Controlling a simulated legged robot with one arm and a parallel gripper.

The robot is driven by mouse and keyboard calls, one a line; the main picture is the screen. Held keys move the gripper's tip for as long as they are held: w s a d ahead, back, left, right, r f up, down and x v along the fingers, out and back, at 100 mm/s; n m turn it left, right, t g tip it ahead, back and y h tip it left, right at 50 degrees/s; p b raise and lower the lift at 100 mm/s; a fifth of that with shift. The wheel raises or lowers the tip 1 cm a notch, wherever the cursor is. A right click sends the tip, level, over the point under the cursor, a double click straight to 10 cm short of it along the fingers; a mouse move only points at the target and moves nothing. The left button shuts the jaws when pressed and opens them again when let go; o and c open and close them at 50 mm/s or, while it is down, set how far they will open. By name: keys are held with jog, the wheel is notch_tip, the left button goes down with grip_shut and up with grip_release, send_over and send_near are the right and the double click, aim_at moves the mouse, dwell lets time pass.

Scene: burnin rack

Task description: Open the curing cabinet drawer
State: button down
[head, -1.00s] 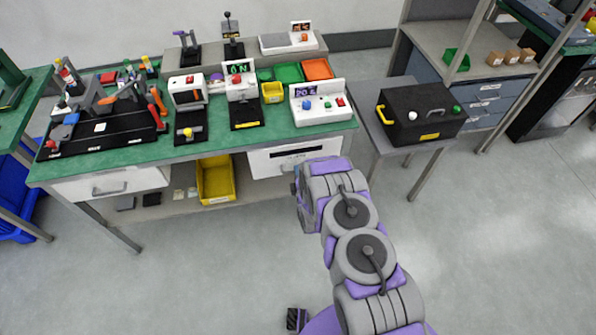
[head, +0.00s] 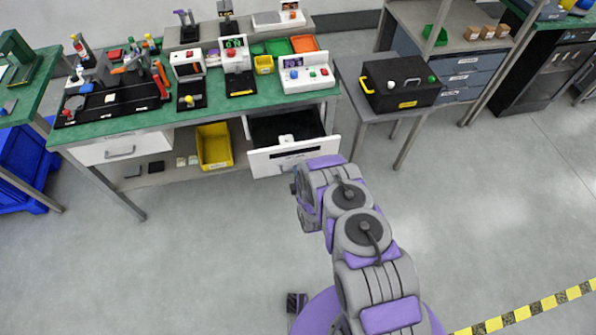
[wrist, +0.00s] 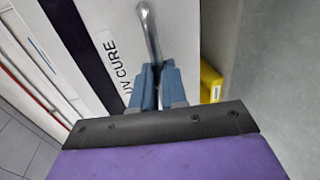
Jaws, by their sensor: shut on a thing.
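The curing cabinet drawer (head: 268,163) is a white drawer under the right end of the green bench. It is pulled partly out, and its dark inside (head: 275,125) shows from above. In the wrist view its white front carries a UV CURE label (wrist: 117,70) and a grey metal bar handle (wrist: 149,30). My gripper (wrist: 157,82) has its blue-grey fingers shut on the lower part of this handle.
A second white drawer (head: 120,149) is shut at the bench's left. A yellow bin (head: 214,147) stands on the lower shelf between them. A side table (head: 350,75) with a black box (head: 400,83) stands to the right. The floor in front is clear.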

jog(key=shift+s+d+f, duration=0.15)
jog(key=shift+s+f, duration=0.05)
jog(key=shift+s, duration=0.1)
jog(key=c, duration=1.2)
grip_release()
jog(key=shift+w, duration=0.1)
jog(key=shift+r, duration=0.1)
